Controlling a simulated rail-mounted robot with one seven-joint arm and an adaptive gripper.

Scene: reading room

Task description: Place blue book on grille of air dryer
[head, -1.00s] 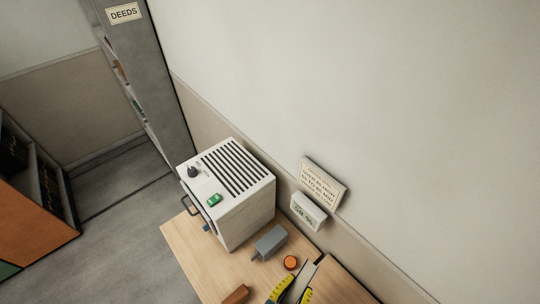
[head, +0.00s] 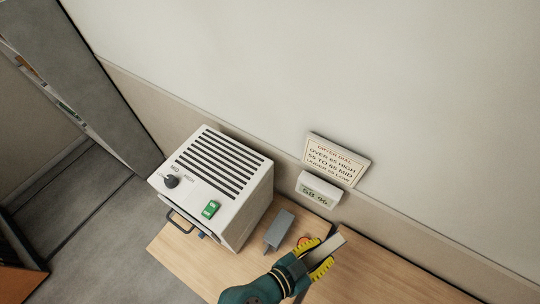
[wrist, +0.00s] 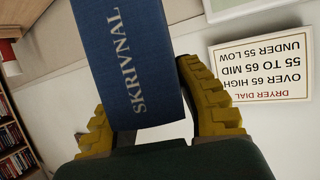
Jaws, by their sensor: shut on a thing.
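The air dryer is a white box (head: 248,207) on the wooden table in the head view. Its grille (head: 222,160) of dark parallel slots is on top and is bare. My gripper (head: 322,254) is at the lower right of the dryer, its yellow fingers shut on the blue book (wrist: 125,60). In the wrist view the book's blue face, lettered SKRIVNAL, stands between the fingers. In the head view only a narrow, pale grey edge of the book (head: 329,250) shows. Book and gripper are apart from the dryer.
The dryer has a dark knob (head: 171,181), a green switch (head: 211,209) and a front handle (head: 183,223). A grey block (head: 279,231) and an orange disc (head: 304,242) lie between dryer and gripper. A dial sign (head: 338,159) and a 58 % display (head: 318,190) are on the wall.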

